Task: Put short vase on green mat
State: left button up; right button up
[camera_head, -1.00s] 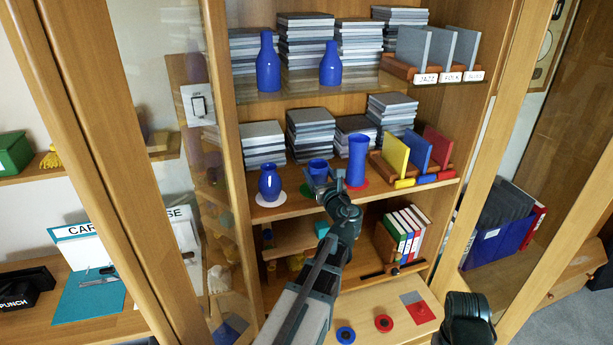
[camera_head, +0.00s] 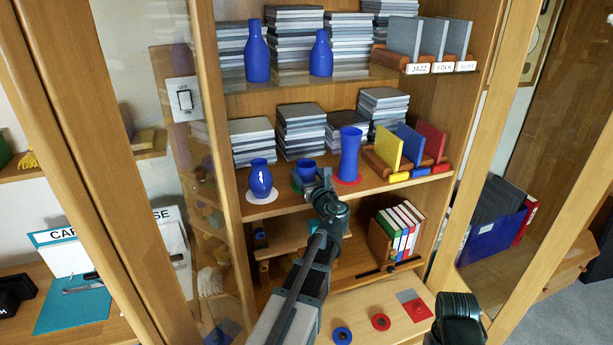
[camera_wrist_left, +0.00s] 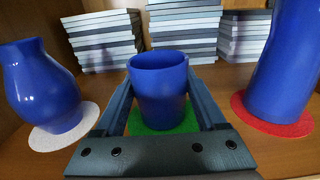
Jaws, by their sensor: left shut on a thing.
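The short blue vase (camera_head: 307,169) is on the middle shelf, over the green mat (camera_head: 297,184). In the left wrist view the short vase (camera_wrist_left: 159,92) stands upright between the fingers, and the green mat (camera_wrist_left: 150,128) shows below it. I cannot tell whether its base touches the mat. My left gripper (camera_head: 315,178) is shut on the short vase; the fingers (camera_wrist_left: 160,100) lie along both its sides. My right gripper (camera_head: 460,312) shows only in part at the lower right, and its fingers cannot be made out.
A round blue vase (camera_head: 260,179) stands on a white mat (camera_head: 262,197) to the left. A tall blue vase (camera_head: 349,155) stands on a red mat (camera_head: 348,180) to the right. Stacks of grey cases (camera_head: 301,130) stand behind. Two bottle-shaped vases (camera_head: 257,52) are on the shelf above.

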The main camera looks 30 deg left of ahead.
pick_arm(q)
jog(key=shift+f, duration=0.2)
jog(key=o, duration=1.5)
jog(key=shift+r, duration=0.1)
jog(key=shift+r, duration=0.25)
jog(key=v, duration=1.2)
jog(key=shift+s+f, duration=0.1)
